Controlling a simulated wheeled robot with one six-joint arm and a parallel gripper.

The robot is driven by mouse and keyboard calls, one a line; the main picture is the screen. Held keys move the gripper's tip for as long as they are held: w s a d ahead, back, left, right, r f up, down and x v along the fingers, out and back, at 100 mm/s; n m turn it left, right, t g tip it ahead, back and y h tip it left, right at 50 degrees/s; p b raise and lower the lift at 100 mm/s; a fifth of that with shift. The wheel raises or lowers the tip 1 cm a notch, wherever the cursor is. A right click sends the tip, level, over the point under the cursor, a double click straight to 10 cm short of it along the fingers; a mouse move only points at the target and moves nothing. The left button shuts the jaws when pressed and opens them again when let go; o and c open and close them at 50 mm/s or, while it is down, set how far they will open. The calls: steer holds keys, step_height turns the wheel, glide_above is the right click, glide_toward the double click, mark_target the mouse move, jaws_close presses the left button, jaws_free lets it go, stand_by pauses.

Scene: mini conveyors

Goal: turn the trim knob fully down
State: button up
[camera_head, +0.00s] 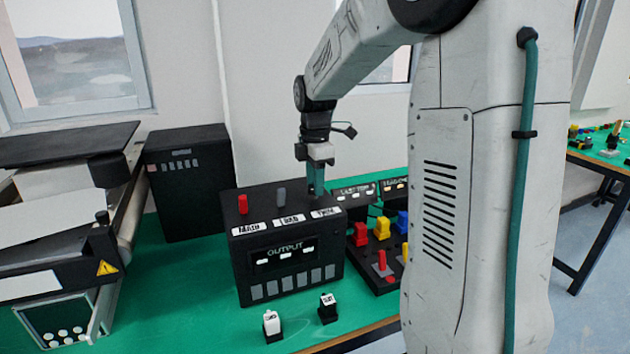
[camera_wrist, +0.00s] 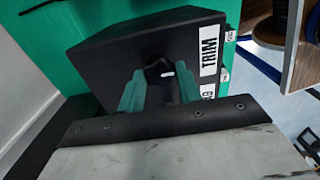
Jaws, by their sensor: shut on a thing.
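A black control box (camera_head: 260,290) labelled OUTPUT stands on the green table, with labels for its controls along its top edge. The TRIM label (camera_head: 324,212) is at the right end and also shows in the wrist view (camera_wrist: 208,50). My gripper (camera_head: 316,185) points down over that right end, its green fingers closed around the dark trim knob (camera_wrist: 160,72). The fingers cover most of the knob, and its turn angle cannot be read. A red control (camera_head: 243,203) and a grey control (camera_head: 281,196) stand to the left of my gripper on the same box.
A tray (camera_head: 390,284) with red, yellow and blue pieces is to the right of the box. A white switch block (camera_head: 271,323) and a black one (camera_head: 328,306) stand in front. A tall black box (camera_head: 190,190) is behind left; a conveyor (camera_head: 60,230) is at left.

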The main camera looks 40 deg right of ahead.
steer(key=shift+d+r, duration=0.1)
steer(key=o, duration=1)
step_height(320, 180, up, 8)
steer(key=shift+f, duration=0.1)
stand_by(0.3)
